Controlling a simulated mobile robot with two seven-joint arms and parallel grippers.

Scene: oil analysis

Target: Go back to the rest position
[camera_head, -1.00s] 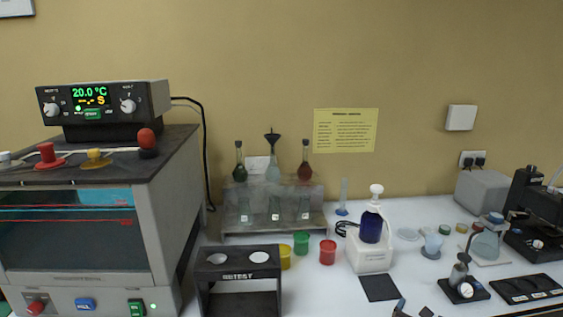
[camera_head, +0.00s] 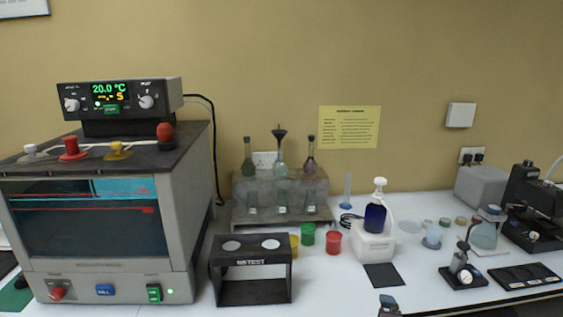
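Neither of my grippers can be made out in the head view. The task names no object. The bench holds a grey oven-like unit (camera_head: 185,215) at the left, with a controller (camera_head: 120,97) on top reading 20.0 °C. A black two-hole stand (camera_head: 252,284) marked with white letters stands just right of it. A small dark item with a bluish top (camera_head: 388,301) shows at the bottom edge, cut off, and I cannot tell what it is.
A flask rack (camera_head: 240,213), a green cup (camera_head: 307,235), a red cup (camera_head: 333,243) and a blue bottle (camera_head: 375,218) on a white base (camera_head: 374,247) stand mid-bench. A microscope (camera_head: 535,205) stands far right. A black mat (camera_head: 383,276) lies in front.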

